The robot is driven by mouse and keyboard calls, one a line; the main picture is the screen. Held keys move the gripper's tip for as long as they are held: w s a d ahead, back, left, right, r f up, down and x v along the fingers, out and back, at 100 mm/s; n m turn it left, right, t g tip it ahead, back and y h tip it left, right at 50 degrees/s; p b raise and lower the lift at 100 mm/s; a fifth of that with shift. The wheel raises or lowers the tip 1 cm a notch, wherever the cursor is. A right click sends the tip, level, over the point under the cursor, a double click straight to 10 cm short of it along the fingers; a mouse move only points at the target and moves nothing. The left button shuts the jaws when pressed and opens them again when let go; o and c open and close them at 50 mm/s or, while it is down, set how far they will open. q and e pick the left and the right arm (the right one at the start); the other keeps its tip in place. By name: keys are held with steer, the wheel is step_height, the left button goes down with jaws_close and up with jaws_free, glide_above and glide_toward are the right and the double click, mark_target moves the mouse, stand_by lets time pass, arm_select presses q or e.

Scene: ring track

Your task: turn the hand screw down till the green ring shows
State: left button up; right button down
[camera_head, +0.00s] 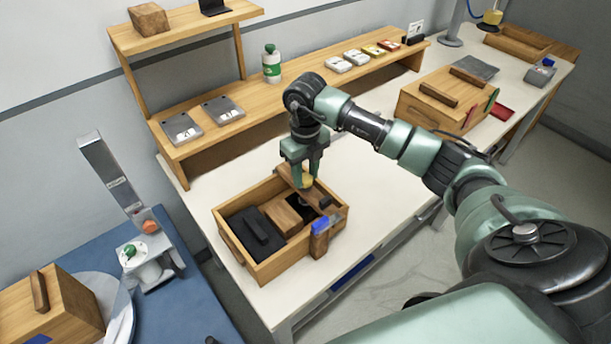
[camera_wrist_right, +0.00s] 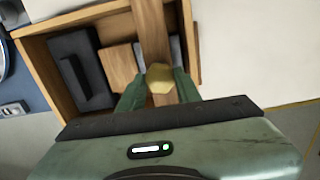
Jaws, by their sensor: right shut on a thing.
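The hand screw shows as a yellow, brass-like head (camera_head: 306,181) at a wooden bar (camera_head: 318,195) over the open wooden box (camera_head: 268,275). In the right wrist view the head (camera_wrist_right: 160,78) looks faceted and sits over the bar (camera_wrist_right: 151,30). My right gripper (camera_head: 304,171) points down from above and is shut on the head, with one green finger at each side in the wrist view (camera_wrist_right: 159,88). The screw's shank and any ring below the head are hidden. My left gripper is not in view.
The box holds a black block (camera_head: 255,232) and a wooden block (camera_head: 290,215). A blue-topped piece (camera_head: 320,226) is at its front right. A wooden shelf (camera_head: 215,140) with a green-and-white bottle (camera_head: 271,66) stands behind. The white tabletop (camera_head: 375,200) is clear right of the box.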

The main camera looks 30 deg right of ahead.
steer(key=m, duration=0.3)
steer(key=shift+m+b, duration=0.35)
steer(key=shift+m, duration=0.05)
steer(key=m, duration=0.7)
steer(key=shift+b, duration=0.4)
steer(key=m, duration=0.3)
steer(key=shift+m, duration=0.4)
steer(key=m, duration=0.3)
steer(key=shift+r+m, duration=0.1)
steer(key=shift+m, duration=0.2)
steer(key=m, duration=0.3)
steer(key=shift+m+p, duration=0.35)
steer(key=shift+m, duration=0.05)
steer(key=m, duration=0.3)
steer(key=shift+p, duration=0.35)
steer(key=shift+m+p, duration=0.35)
steer(key=shift+m, duration=1.35)
